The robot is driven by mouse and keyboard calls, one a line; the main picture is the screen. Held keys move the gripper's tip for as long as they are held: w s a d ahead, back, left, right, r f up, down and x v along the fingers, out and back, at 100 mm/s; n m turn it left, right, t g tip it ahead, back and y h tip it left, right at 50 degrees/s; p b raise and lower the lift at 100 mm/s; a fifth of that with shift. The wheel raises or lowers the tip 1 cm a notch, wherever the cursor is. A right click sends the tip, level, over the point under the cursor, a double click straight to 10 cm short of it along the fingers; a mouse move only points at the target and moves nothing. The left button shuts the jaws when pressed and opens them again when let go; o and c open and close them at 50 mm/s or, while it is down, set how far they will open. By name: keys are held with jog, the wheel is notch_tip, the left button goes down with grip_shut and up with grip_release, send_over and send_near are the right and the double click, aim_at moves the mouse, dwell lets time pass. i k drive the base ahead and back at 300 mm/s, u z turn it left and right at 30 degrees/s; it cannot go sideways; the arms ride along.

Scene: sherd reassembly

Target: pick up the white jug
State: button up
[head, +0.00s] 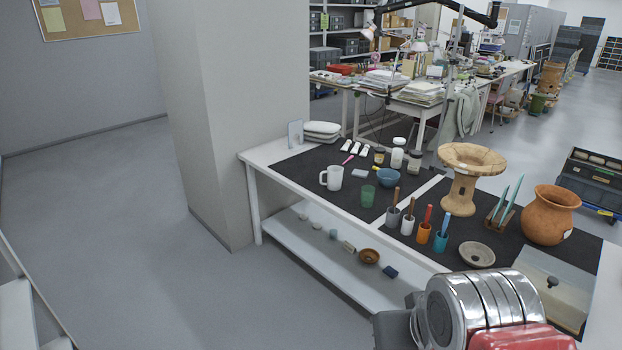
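The white jug (333,178) stands upright near the far left end of the long table, on the dark mat. Its handle points to the left in the picture. Its sides and handle are in clear view and nothing covers it. My gripper's fingers do not show in the head view, so I cannot see where they are or whether they hold anything.
A green cup (367,196) and a blue bowl (387,178) stand close to the jug's right. Several tool cups, a tall stand (463,178) and an orange pot (550,215) are farther right. A pillar (235,120) rises behind the table's left end.

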aim_at(336, 173)
jog(key=u, duration=0.4)
jog(key=i, duration=0.6)
jog(key=u, duration=0.75)
jog(key=i, duration=2.15)
jog(key=z, duration=1.1)
jog(key=i, duration=0.75)
jog(key=z, duration=0.55)
